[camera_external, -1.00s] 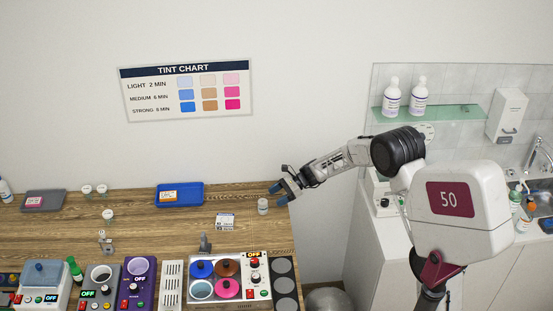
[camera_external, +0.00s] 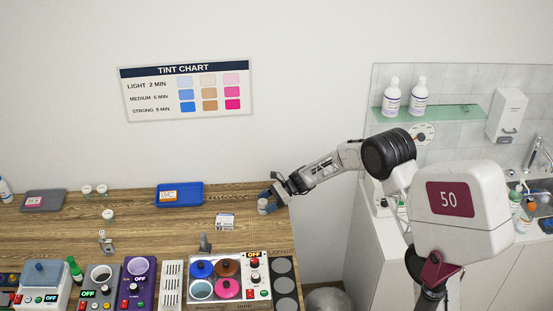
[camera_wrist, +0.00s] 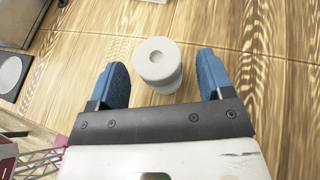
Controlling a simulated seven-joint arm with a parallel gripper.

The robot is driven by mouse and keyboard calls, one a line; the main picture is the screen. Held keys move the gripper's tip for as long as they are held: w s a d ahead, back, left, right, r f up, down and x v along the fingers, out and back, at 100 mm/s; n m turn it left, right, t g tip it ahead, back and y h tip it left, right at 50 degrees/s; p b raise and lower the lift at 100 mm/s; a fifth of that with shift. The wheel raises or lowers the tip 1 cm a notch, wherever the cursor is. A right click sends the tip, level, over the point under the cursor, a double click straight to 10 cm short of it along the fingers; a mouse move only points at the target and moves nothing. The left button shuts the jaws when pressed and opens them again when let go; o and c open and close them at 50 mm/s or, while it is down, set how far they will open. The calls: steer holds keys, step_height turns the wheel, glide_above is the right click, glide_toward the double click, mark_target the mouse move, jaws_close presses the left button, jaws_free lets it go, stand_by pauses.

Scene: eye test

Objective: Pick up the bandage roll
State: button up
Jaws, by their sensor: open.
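The bandage roll (camera_wrist: 158,62) is a small off-white cylinder with a round hollow in its top. In the wrist view it stands upright on the wooden table, between and slightly ahead of the two blue fingertips of my gripper (camera_wrist: 162,80). Gaps show on both sides, so the fingers look apart from it. In the external view the roll (camera_external: 263,206) is near the table's right end, with my gripper (camera_external: 272,197) right at it, partly overlapping it. The jaws are open and hold nothing.
A blue tray (camera_external: 180,194) is farther back. A tinting unit with coloured lids (camera_external: 228,267) and dark round pads (camera_external: 284,285) are at the front. The table's right edge is close by.

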mark_target(264, 202)
steer(key=shift+x, duration=0.95)
steer(key=c, duration=1)
steer(key=shift+r, duration=0.15)
steer(key=shift+r, duration=1.4)
steer(key=shift+s+d+r, duration=0.15)
steer(key=shift+s+r, duration=0.05)
steer(key=shift+r, duration=0.1)
steer(key=s+d, duration=0.3)
steer(key=s, duration=0.1)
steer(key=s+d+r, duration=0.1)
steer(key=s+d, duration=0.2)
steer(key=s, duration=0.1)
steer(key=s+d, duration=0.3)
steer(key=s, duration=0.1)
steer(key=shift+s+r, duration=0.15)
steer(key=shift+s, duration=0.2)
